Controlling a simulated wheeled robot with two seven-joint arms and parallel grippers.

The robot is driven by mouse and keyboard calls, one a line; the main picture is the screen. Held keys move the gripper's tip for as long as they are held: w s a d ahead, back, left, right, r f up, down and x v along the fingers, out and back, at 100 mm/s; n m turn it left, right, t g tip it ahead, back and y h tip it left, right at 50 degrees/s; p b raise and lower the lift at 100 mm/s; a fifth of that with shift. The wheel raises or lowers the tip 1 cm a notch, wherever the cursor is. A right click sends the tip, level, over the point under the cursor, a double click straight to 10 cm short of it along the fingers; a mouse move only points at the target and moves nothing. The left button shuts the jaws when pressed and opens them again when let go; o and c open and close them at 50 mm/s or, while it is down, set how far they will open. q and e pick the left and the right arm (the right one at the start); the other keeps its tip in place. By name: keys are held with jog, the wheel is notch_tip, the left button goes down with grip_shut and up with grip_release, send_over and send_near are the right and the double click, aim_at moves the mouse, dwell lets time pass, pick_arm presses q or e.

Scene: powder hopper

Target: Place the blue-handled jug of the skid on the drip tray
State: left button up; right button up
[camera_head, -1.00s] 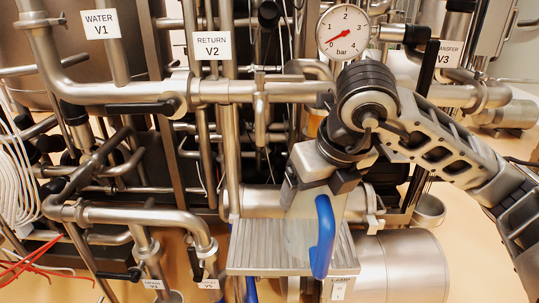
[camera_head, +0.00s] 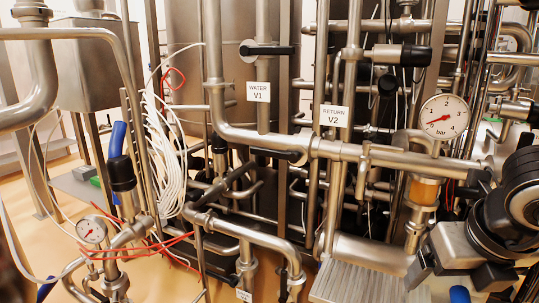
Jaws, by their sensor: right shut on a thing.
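The jug's blue handle (camera_head: 459,294) shows at the bottom edge at the right in the head view. The rest of the jug is mostly cut off by the frame. My right gripper (camera_head: 432,277) is at the lower right, shut on the jug, its fingertips only partly seen. A ribbed metal plate (camera_head: 362,284), which looks like the drip tray, lies just left of the gripper. Its front is cut off, so I cannot tell whether the jug touches it. My left gripper is not in view.
Steel pipes with the WATER V1 label (camera_head: 258,92) and the RETURN V2 label (camera_head: 334,116) stand behind the plate. A pressure gauge (camera_head: 444,117) is above my right arm. White cables (camera_head: 168,150) and a small gauge (camera_head: 91,230) are at the left.

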aim_at(411, 297)
jog(key=a+f+n+g+y, duration=0.1)
jog(key=n, duration=0.4)
jog(key=a+f+n+g+y, duration=0.1)
jog(key=f+n+y, duration=0.1)
jog(key=n, duration=0.3)
jog(key=w+a+f+n+g+y, duration=0.1)
jog(key=a+n, duration=0.1)
jog(key=n, duration=0.3)
jog(key=shift+a+f+y, duration=0.1)
jog(key=shift+f+y, duration=0.25)
jog(key=shift+y, duration=0.05)
jog(key=a+f+n+g+h, duration=0.2)
jog(key=f+n+g, duration=0.1)
jog(key=n, duration=0.8)
jog(key=a+f+n+g+h, duration=0.1)
jog(key=f+n+g+h, duration=0.1)
jog(key=n, duration=0.9)
jog(key=shift+w+a+f+g, duration=0.2)
jog(key=shift+a+f+g, duration=0.15)
jog(key=shift+f+g, duration=0.2)
jog(key=shift+r, duration=0.15)
